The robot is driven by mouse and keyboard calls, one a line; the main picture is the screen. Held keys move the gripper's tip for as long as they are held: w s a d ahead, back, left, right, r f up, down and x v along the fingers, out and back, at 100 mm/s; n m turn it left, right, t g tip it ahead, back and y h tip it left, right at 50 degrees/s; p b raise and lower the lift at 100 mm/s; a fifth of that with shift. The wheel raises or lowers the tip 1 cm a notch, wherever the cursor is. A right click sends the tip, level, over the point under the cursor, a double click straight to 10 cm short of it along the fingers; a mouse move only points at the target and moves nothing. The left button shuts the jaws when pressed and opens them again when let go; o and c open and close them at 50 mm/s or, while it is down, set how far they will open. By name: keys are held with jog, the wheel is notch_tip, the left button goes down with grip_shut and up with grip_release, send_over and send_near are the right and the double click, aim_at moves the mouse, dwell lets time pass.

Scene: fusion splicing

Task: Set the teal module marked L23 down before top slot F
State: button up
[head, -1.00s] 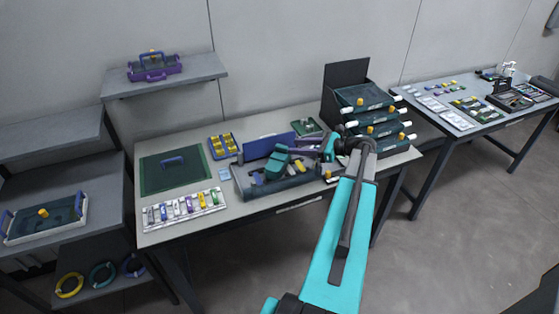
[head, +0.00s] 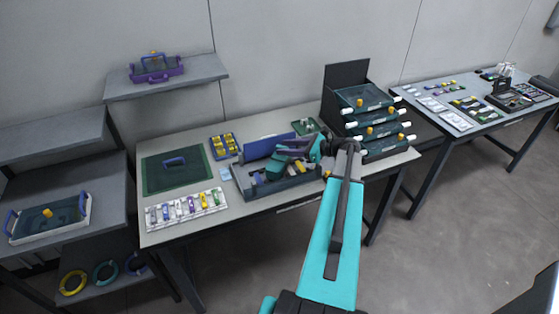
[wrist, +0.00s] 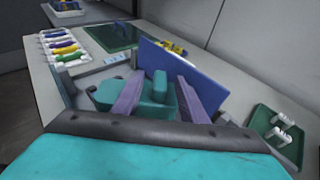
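The teal module (wrist: 108,97), a block with an upright knob (wrist: 159,87), lies in the grey open-topped case (head: 290,183) with a raised blue lid (wrist: 190,75) on the middle table. It also shows in the head view (head: 275,170). My gripper (wrist: 161,82) has two purple fingers on either side of the knob, with gaps visible, so it looks open. In the head view my gripper (head: 283,152) is just above the case. The marking L23 and the slot letters are too small to read, and I cannot tell which place is slot F.
A white rack (head: 187,208) of several coloured pieces and a green mat (head: 155,182) lie to the left. A yellow-filled blue tray (head: 224,146) is behind. A stack of dark drawers (head: 385,148) stands close on the right. A green tray (wrist: 286,140) is near the case.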

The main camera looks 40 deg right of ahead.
jog(key=shift+x, duration=1.2)
jog(key=shift+c, duration=0.4)
grip_shut()
